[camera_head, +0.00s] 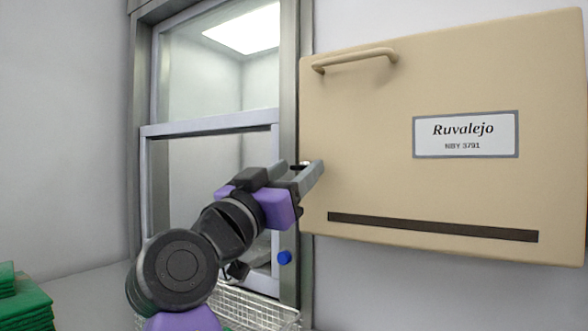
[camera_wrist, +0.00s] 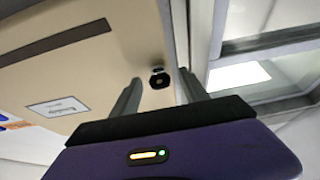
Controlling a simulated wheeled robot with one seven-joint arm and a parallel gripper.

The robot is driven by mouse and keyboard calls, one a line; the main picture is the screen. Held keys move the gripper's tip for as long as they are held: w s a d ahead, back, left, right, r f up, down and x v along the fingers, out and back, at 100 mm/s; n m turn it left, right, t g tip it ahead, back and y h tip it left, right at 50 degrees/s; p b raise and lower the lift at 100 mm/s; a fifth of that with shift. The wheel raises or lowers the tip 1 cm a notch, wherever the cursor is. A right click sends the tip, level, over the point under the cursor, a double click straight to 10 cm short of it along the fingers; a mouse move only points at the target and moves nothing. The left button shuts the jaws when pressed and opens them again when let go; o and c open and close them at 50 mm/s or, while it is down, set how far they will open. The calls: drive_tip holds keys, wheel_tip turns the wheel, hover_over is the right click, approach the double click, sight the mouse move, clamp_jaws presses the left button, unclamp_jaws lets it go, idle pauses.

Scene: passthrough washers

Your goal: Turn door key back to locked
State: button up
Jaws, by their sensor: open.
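A beige cabinet front (camera_head: 380,170) with a curved handle hangs on the wall at the right in the head view. It carries a label reading "Ruvalejo". In the wrist view a small dark round lock or key piece (camera_wrist: 159,81) sits on the beige face near its edge. My gripper (camera_head: 308,176) is at the cabinet's lower left edge, mostly covering that spot in the head view. In the wrist view my gripper (camera_wrist: 159,78) has its two fingers apart, with the dark piece showing between their tips. Whether either finger touches it, and which way the key is turned, I cannot tell.
A metal-framed pass-through window (camera_head: 210,124) stands left of the cabinet. A blue knob (camera_head: 284,257) is on its right post. A wire basket (camera_head: 250,310) lies below my arm. A stack of green folded cloths (camera_head: 25,305) is at the lower left.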

drive_tip(key=shift+c, duration=0.4)
clamp_jaws()
